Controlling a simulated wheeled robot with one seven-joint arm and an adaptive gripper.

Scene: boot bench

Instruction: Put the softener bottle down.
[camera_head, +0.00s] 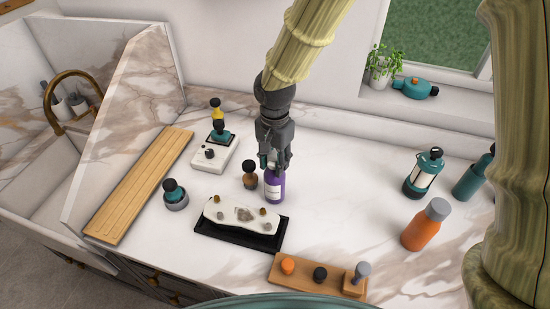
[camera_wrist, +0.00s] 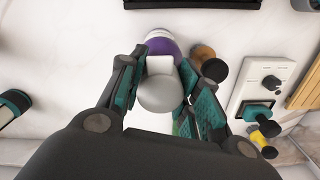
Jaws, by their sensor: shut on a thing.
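The softener bottle is purple with a pale label (camera_head: 275,187) and stands upright on or just above the marble counter; I cannot tell whether its base touches. In the wrist view its grey-white cap (camera_wrist: 158,92) and purple shoulder (camera_wrist: 165,46) show between the fingers. My gripper (camera_head: 273,160) is shut on the upper part of the bottle from above. In the wrist view the teal-padded fingers (camera_wrist: 158,95) stand on both sides of the cap. The fingers hide the bottle's top in the head view.
A small brown bottle with a black cap (camera_head: 250,174) stands close left of the bottle. A black tray (camera_head: 212,228) with a stone lies in front. A white switch box (camera_head: 205,160) is behind left. An orange bottle (camera_head: 420,230) stands right. The counter between is clear.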

